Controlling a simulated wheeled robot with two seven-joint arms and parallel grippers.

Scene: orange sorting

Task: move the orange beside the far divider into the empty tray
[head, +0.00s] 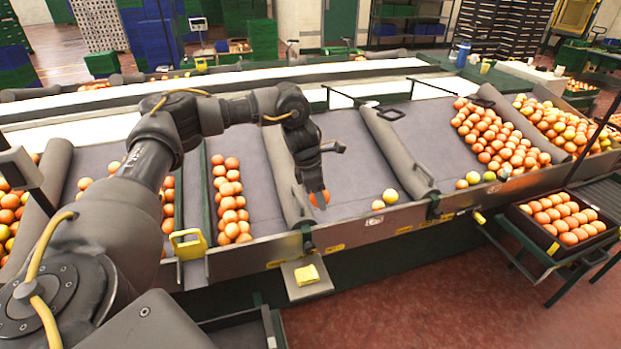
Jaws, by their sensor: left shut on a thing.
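My left gripper (316,188) reaches down over the grey sorting bench and is shut on an orange (320,200). The fingers cover part of the orange. It is in the bay between two padded dividers, close to the left one (285,165); I cannot tell whether it touches the bench. A dark tray (272,328) shows at the bottom edge, partly cut off; the part of its inside in view looks empty. My right gripper is not in view.
In the same bay, a yellowish fruit (390,196) and an orange (378,205) lie near the front lip, by the right divider (395,150). A full tray of oranges (562,218) stands at the right. A yellow cloth (306,275) lies on a small front shelf.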

